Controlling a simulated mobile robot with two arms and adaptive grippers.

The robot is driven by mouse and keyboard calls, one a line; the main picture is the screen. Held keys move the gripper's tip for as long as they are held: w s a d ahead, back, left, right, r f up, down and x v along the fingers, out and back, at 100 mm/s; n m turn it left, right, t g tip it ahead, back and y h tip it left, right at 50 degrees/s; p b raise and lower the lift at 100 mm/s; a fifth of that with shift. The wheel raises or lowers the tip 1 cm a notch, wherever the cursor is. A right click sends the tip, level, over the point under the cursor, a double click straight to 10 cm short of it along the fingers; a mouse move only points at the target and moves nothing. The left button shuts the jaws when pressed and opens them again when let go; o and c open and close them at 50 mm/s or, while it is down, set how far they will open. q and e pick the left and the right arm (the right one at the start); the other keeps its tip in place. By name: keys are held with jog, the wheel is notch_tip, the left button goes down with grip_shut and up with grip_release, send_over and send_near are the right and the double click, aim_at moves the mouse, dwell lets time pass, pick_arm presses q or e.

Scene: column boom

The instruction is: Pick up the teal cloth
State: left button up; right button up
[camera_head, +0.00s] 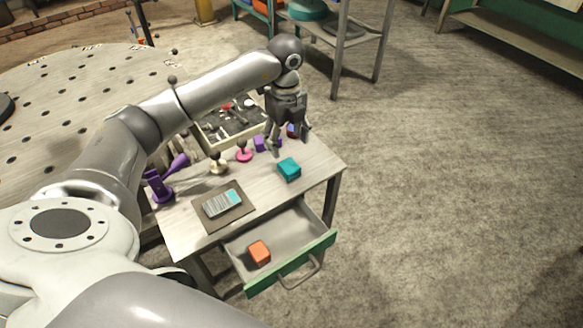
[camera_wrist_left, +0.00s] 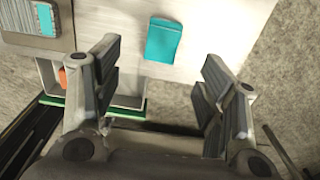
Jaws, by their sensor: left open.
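The teal cloth (camera_head: 289,169) lies as a small folded block on the table top, right of the middle. In the left wrist view the teal cloth (camera_wrist_left: 163,40) lies ahead of the fingers, between their lines. My left gripper (camera_head: 288,140) hangs above the table, just behind and above the cloth, with its fingers apart and nothing between them. In the left wrist view the open fingers of my left gripper (camera_wrist_left: 160,75) frame the table edge. The gripper is apart from the cloth. My right gripper is in neither view.
The open drawer (camera_head: 292,231) holds an orange block (camera_head: 259,251). A dark mat (camera_head: 238,213) with a striped device (camera_head: 221,203) lies left of the cloth. A purple block (camera_head: 259,144), pink piece (camera_head: 244,155) and tool tray (camera_head: 232,124) stand behind. Bare table surrounds the cloth.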

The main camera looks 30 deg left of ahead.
aim_at(289, 165)
pick_arm(q)
jog(key=f, duration=0.5)
jog(key=f+p, duration=0.1)
jog(key=f, duration=0.4)
jog(key=shift+w+d, duration=0.1)
jog(key=shift+d, duration=0.1)
jog(key=shift+r, duration=0.1)
jog(key=c, duration=1.1)
